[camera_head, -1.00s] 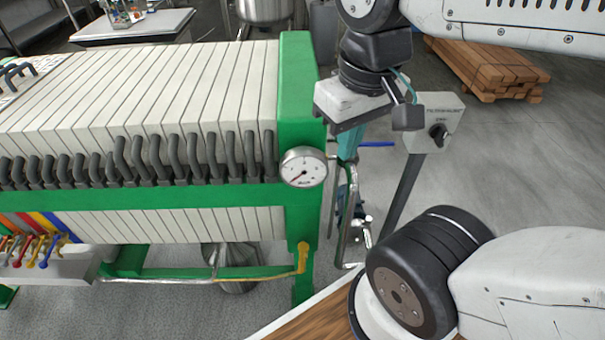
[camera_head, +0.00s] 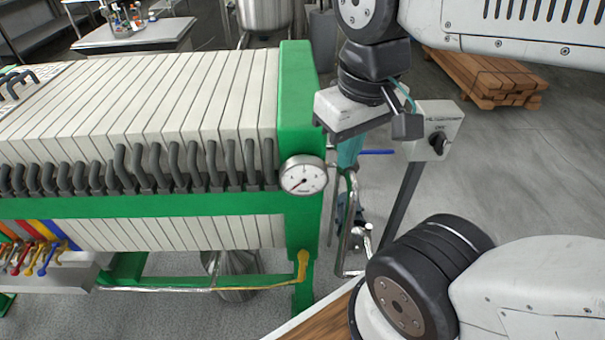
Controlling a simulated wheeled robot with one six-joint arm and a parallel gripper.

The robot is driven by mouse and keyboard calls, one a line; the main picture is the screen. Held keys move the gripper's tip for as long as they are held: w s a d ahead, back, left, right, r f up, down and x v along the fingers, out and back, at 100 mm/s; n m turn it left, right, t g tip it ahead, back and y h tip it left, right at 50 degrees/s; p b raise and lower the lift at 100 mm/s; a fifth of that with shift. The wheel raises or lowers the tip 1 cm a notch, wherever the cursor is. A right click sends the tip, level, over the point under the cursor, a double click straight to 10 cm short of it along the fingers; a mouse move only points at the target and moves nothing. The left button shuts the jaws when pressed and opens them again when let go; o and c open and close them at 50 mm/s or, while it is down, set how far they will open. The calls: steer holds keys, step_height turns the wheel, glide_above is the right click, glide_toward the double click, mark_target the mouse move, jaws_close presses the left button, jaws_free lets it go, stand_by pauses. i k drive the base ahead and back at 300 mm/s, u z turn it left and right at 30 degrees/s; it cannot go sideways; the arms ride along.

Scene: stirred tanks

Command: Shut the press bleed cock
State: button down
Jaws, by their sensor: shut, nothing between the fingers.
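The filter press has a green end frame (camera_head: 300,110) and a row of pale plates (camera_head: 150,105). A round white dial gauge (camera_head: 303,175) sits on the frame's front corner. A yellow fitting (camera_head: 303,262) is on the frame's lower leg, at the end of a thin pipe. Several coloured levers (camera_head: 42,260) stand at the far left. I cannot tell which fitting is the bleed cock. My gripper (camera_head: 360,112) hangs just right of the green frame, above the gauge in the picture. It is shut and empty; its fingertips are hard to make out.
A grey switch box (camera_head: 435,130) on a slanted post stands right of my gripper. Bent metal pipework (camera_head: 346,225) runs below it. A stack of timber (camera_head: 487,75) lies at the back right. Grey floor is clear at right.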

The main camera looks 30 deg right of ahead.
mark_target(304, 256)
steer(key=z, duration=0.4)
steer(key=k, duration=1)
steer(key=u, duration=1.05)
steer(key=i, duration=0.5)
